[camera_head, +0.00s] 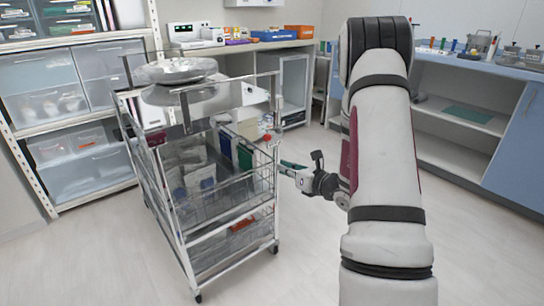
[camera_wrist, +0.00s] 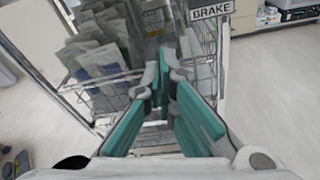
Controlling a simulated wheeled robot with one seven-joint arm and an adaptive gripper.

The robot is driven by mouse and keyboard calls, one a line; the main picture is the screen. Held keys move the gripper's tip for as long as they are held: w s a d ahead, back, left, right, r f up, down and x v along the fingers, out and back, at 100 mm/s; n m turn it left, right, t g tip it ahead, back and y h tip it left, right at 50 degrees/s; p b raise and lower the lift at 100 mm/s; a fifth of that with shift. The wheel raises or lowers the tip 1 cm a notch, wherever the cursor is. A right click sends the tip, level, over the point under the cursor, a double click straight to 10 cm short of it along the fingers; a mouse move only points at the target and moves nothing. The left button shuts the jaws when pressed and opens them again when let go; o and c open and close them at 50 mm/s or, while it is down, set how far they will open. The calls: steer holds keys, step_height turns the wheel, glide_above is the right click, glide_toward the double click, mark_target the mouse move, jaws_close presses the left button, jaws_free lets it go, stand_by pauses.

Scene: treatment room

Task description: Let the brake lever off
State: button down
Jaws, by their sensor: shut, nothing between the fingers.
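The wire-basket trolley (camera_head: 187,232) stands on the floor left of my arm. A white plate marked BRAKE (camera_wrist: 212,11) is fixed on its frame, at the top of the wrist view. A small red part (camera_head: 267,138) shows at the trolley's right upper edge in the head view; I cannot tell whether it is the brake lever. I cannot clearly make out the lever in the wrist view. My gripper (camera_head: 284,166) is just right of the trolley's side, pointing at it. In the wrist view its teal fingers (camera_wrist: 164,72) meet at the tips, shut and empty.
A shelf rack (camera_head: 52,75) stands behind on the left. A blue-fronted counter (camera_head: 515,135) is at the right. The floor (camera_head: 305,245) right of the trolley is clear.

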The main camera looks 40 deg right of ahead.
steer(key=w+a+f+b, duration=0.1)
steer(key=w+f+b, duration=0.15)
steer(key=w, duration=0.75)
steer(key=r, duration=0.3)
steer(key=s+d+r+b, duration=0.1)
steer(key=shift+r, duration=0.35)
steer(key=shift+r, duration=0.1)
steer(key=shift+r+m+p, duration=0.2)
steer(key=shift+m+p, duration=0.1)
steer(key=shift+p, duration=0.15)
